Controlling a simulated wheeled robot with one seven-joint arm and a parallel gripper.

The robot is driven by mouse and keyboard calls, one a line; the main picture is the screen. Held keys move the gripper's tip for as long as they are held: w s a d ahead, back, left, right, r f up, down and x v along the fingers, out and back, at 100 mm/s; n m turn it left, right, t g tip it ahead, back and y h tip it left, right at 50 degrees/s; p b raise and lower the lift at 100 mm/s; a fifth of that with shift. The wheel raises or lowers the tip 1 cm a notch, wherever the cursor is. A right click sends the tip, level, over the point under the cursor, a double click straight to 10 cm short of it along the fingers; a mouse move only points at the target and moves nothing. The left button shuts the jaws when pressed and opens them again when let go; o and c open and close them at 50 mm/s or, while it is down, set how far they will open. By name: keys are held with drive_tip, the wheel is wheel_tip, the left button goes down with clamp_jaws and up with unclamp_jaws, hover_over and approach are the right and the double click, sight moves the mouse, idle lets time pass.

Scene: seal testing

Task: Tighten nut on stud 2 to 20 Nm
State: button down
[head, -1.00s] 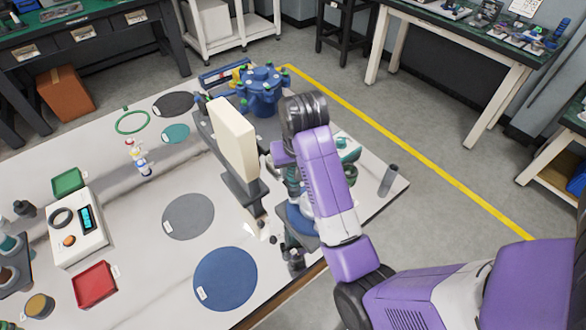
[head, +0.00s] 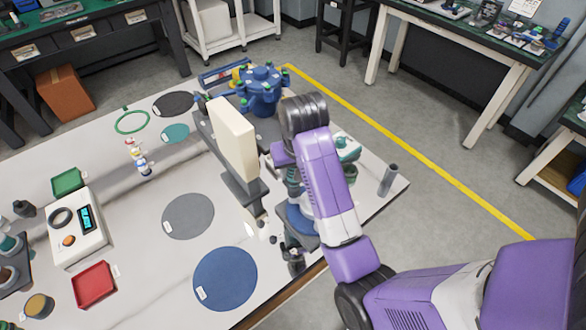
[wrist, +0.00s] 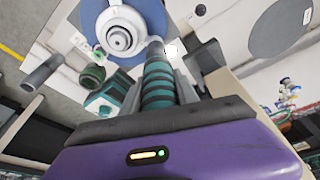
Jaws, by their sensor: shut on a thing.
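In the wrist view, my gripper (wrist: 160,88) is shut on a teal-and-black ribbed handle (wrist: 158,82), which looks like a tool grip. Its far end reaches the edge of a round blue part (wrist: 150,12) with a pale face and a grey central boss (wrist: 119,40). I cannot tell whether they touch. In the head view, my arm hides most of the gripper and handle, and a blue part (head: 300,224) shows beside the arm. A blue fixture (head: 262,88) with several green-tipped posts stands at the table's back. I cannot identify stud 2 or its nut.
A cream upright block (head: 233,138) on a dark stand is close left of my arm. A grey cylinder (head: 388,180) stands near the right table edge. A digital instrument (head: 76,225) and a red tray (head: 95,286) are at left. Flat discs lie mid-table.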

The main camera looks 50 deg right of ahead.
drive_tip(key=shift+f, duration=0.75)
idle(1.2)
drive_tip(key=shift+r+p, duration=2.55)
drive_tip(key=shift+p, duration=0.25)
